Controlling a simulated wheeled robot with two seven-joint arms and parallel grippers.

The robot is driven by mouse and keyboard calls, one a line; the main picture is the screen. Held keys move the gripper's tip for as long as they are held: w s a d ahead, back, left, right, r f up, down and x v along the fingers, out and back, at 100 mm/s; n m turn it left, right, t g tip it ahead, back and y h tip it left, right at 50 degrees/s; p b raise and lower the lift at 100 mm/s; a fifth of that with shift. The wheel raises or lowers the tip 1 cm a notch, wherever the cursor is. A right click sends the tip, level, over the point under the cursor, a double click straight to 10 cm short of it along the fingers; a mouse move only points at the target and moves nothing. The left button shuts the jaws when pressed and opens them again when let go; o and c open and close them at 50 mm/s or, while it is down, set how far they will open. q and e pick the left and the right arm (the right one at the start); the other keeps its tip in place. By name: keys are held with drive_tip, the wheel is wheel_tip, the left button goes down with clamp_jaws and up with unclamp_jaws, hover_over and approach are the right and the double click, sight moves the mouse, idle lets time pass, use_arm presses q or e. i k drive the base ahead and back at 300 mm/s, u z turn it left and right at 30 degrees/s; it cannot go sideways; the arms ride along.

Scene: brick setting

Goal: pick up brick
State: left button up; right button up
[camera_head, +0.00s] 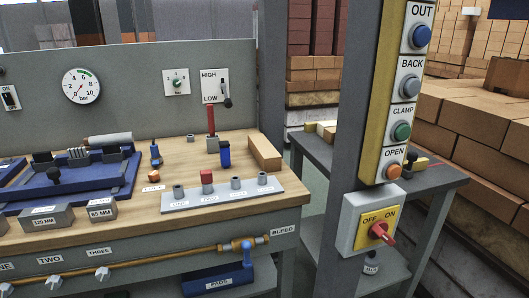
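Several bricks are in view. Orange-brown bricks (470,115) are stacked at the right, behind the control post. More bricks (315,75) stand in a stack at the back centre, with dark red ones (325,28) above. A tan brick-shaped block (264,151) lies on the right end of the wooden workbench (225,160); I cannot tell if it is a brick. Small yellowish blocks (325,129) lie on the grey side table, partly hidden by the post. Neither of my grippers shows.
A grey post (357,100) with a yellow button panel (385,90) and a red rotary switch (381,232) stands in front of the grey side table (440,180). The bench holds a blue fixture (75,180), a grey peg strip (220,195) and labelled metal blocks (54,217).

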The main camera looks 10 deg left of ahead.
sight(263, 151)
drive_tip(key=k, duration=0.5)
drive_tip(key=u, duration=0.85)
drive_tip(key=i, duration=0.85)
drive_tip(key=z, duration=0.05)
